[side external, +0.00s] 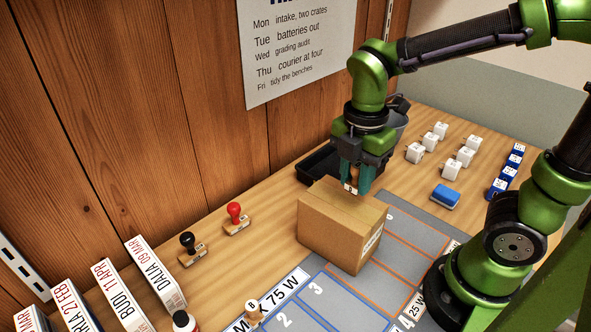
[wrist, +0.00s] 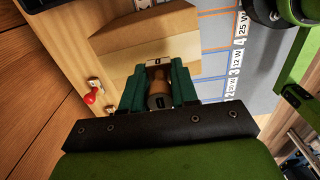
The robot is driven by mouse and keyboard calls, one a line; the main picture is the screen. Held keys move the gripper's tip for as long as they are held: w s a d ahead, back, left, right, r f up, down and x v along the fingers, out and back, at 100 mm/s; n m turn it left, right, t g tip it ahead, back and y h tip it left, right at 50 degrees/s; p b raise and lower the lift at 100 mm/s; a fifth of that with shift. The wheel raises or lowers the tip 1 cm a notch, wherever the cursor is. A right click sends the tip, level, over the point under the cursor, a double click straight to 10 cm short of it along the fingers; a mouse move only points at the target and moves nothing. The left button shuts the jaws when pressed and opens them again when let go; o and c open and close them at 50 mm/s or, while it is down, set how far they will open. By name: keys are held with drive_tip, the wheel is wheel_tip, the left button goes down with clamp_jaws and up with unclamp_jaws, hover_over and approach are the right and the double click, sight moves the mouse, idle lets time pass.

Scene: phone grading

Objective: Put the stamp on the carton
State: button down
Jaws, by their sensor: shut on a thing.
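The brown carton (side external: 328,232) stands on the bench, closed, and it also shows in the wrist view (wrist: 135,40). My gripper (side external: 355,181) is shut on a small wooden stamp (wrist: 158,88), brown with a white label plate. The gripper and stamp are at the far edge of the carton's top; I cannot tell whether the stamp touches it. In the side view, the fingers hide most of the stamp. A red-handled stamp (side external: 235,215) and a black-handled stamp (side external: 188,244) stand on the bench left of the carton.
A similar wooden piece (side external: 254,312) stands at the front by a label strip. A black tray (side external: 312,165) is behind the carton. A grey marked mat (side external: 410,235) lies to its right. White chargers (side external: 441,130) and a blue block (side external: 446,196) stand further right. Upright boxes (side external: 155,272) line the left.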

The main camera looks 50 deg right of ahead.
sight(344, 202)
drive_tip(key=shift+w+a, duration=0.15)
drive_tip(key=shift+w, duration=0.5)
drive_tip(key=shift+w+f, duration=0.2)
drive_tip(key=shift+f, duration=1.65)
drive_tip(key=shift+f, duration=0.1)
drive_tip(key=c, duration=0.9)
unclamp_jaws()
drive_tip(key=shift+o, duration=0.2)
